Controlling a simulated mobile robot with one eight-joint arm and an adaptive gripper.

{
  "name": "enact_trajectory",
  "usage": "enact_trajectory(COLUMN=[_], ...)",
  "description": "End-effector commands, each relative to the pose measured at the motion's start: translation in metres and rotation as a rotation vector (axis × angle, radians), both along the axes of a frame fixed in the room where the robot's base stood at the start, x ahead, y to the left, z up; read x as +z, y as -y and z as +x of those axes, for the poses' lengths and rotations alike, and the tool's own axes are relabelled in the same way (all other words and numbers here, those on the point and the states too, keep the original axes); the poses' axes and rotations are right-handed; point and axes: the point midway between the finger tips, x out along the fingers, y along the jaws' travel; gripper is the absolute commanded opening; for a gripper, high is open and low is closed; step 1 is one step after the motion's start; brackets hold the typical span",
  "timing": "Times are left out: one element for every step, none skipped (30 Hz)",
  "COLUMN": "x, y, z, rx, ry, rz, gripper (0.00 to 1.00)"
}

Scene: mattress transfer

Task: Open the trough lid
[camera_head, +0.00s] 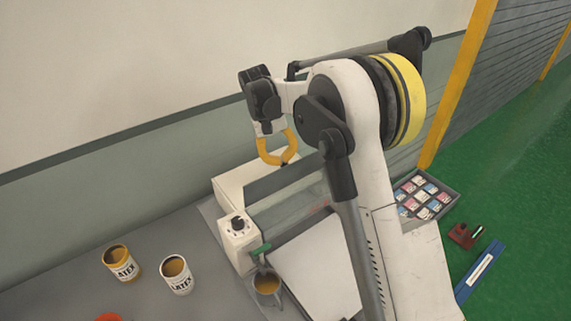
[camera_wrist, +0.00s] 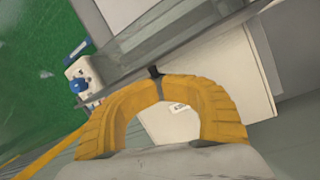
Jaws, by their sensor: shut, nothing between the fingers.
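The trough is part of a white machine against the wall. Its grey, see-through lid (camera_head: 290,208) lies along it in the head view, partly hidden by my arm. The lid also runs as a slanted strip across the wrist view (camera_wrist: 205,40) and looks down, though the picture does not make this certain. My gripper (camera_head: 284,162) has yellow curved fingers whose tips meet in a closed loop. It hangs empty above the machine's wall side. In the wrist view my gripper (camera_wrist: 158,80) overlaps the lid's lower edge; I cannot tell whether it touches.
A knobbed control box (camera_head: 239,241) stands at the machine's left end, with a funnel cup (camera_head: 267,286) below it. Two latex cans (camera_head: 122,264) (camera_head: 176,275) stand left on the grey surface. A tray of small packs (camera_head: 425,197) is right of my arm. The wall runs close behind.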

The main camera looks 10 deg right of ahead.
Motion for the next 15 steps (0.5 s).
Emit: enact_trajectory(x=[-0.0017, -0.002, -0.0021, -0.002, -0.002, -0.0021, -0.0021, -0.0022, -0.0023, -0.0023, -0.0023, -0.0023, -0.0023, -0.0023, -0.0023], y=[-0.002, -0.0021, -0.0022, -0.0023, -0.0024, -0.0025, -0.0026, -0.0026, -0.0027, -0.0027, -0.0028, -0.0028, -0.0028, -0.0028, -0.0028], z=[0.0013, 0.0018, 0.0022, 0.0025, 0.0027, 0.0031, 0.0033, 0.0034, 0.0035, 0.0035, 0.0035, 0.0034, 0.0034, 0.0033, 0.0033], rx=[0.001, 0.001, 0.0, 0.0, 0.001, 0.0, 0.001, 0.001, 0.0, 0.001, 0.001, 0.001, 0.001, 0.001, 0.001], ry=[-0.013, -0.02, -0.028, -0.033, -0.037, -0.041, -0.043, -0.045, -0.047, -0.048, -0.049, -0.049, -0.049, -0.049, -0.049], rz=[-0.003, -0.007, -0.01, -0.012, -0.013, -0.015, -0.016, -0.017, -0.017, -0.018, -0.018, -0.018, -0.018, -0.018, -0.018], gripper=[0.0, 0.0, 0.0, 0.0, 0.0, 0.0, 0.0, 0.0, 0.0, 0.0, 0.0, 0.0, 0.0, 0.0, 0.0])
